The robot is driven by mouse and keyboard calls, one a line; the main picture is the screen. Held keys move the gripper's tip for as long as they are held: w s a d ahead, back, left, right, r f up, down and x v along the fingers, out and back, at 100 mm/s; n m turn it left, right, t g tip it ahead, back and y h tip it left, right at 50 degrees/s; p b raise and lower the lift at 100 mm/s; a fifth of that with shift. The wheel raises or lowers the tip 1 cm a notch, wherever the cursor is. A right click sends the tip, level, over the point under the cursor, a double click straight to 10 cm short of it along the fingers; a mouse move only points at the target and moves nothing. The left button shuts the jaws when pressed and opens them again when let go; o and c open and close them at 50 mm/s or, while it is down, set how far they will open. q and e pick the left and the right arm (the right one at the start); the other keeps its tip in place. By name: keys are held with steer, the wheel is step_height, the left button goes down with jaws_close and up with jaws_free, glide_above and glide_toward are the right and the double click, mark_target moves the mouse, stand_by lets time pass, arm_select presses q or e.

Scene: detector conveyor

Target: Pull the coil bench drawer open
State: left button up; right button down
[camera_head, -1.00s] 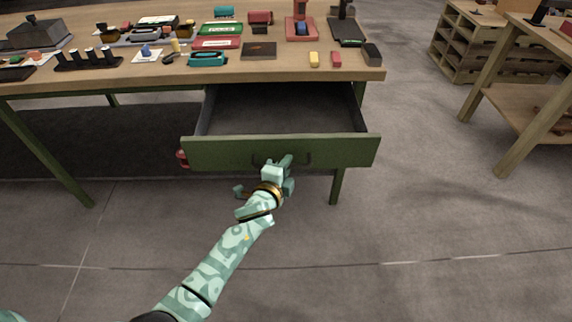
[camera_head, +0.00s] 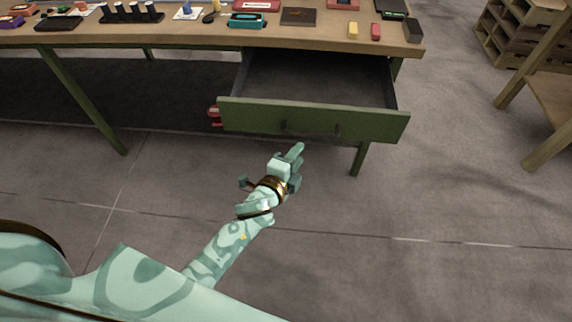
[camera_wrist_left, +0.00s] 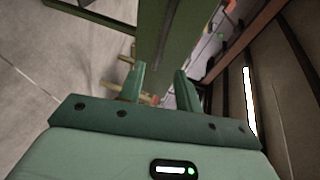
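The green coil bench drawer (camera_head: 365,123) is pulled out from under the wooden bench top, and its dark, empty-looking inside shows. Its front has a dark handle (camera_head: 312,132). My left gripper (camera_head: 300,154) is just below and in front of the drawer front, and looks apart from the handle. In the left wrist view its two fingers (camera_wrist_left: 160,88) stand apart with nothing held between them. The green drawer front (camera_wrist_left: 165,35) shows just beyond the fingertips there. My right gripper is not in view.
A wooden shelf unit (camera_head: 510,40) stands at the right. The floor before the drawer is clear.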

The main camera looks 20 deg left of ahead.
arm_select(q)
steer(key=v, duration=0.5)
steer(key=shift+p, duration=0.3)
steer(key=shift+f, duration=0.1)
